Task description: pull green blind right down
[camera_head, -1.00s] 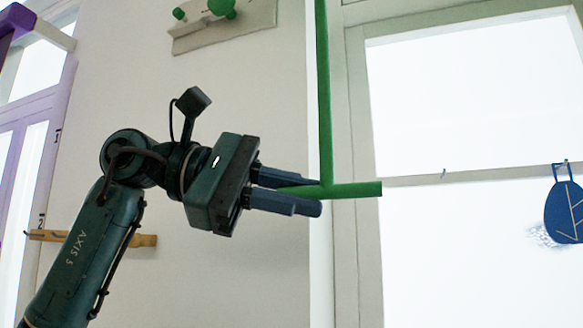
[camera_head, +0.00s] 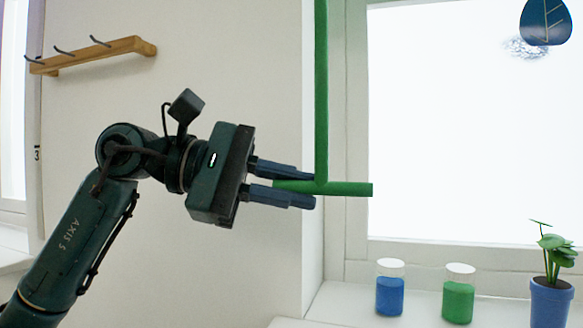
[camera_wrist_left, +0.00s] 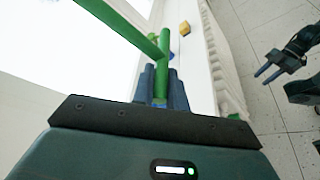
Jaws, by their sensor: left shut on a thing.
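The green blind pull is a long vertical green rod (camera_head: 321,90) with a short green crossbar (camera_head: 345,189) at its lower end, in front of the window frame. My left gripper (camera_head: 312,187) is shut on the left part of the crossbar, and the bar's right end sticks out past the fingertips. In the left wrist view the green crossbar (camera_wrist_left: 163,45) runs between my left fingers (camera_wrist_left: 162,85). The rod's top is out of view. My right gripper (camera_wrist_left: 268,72) shows at the right of the left wrist view, fingers apart and empty.
On the windowsill (camera_head: 345,300) stand a blue jar (camera_head: 390,290), a green jar (camera_head: 458,295) and a potted plant (camera_head: 550,290). A blue leaf ornament (camera_head: 546,22) hangs at the window. A wooden hook rail (camera_head: 95,55) is on the left wall.

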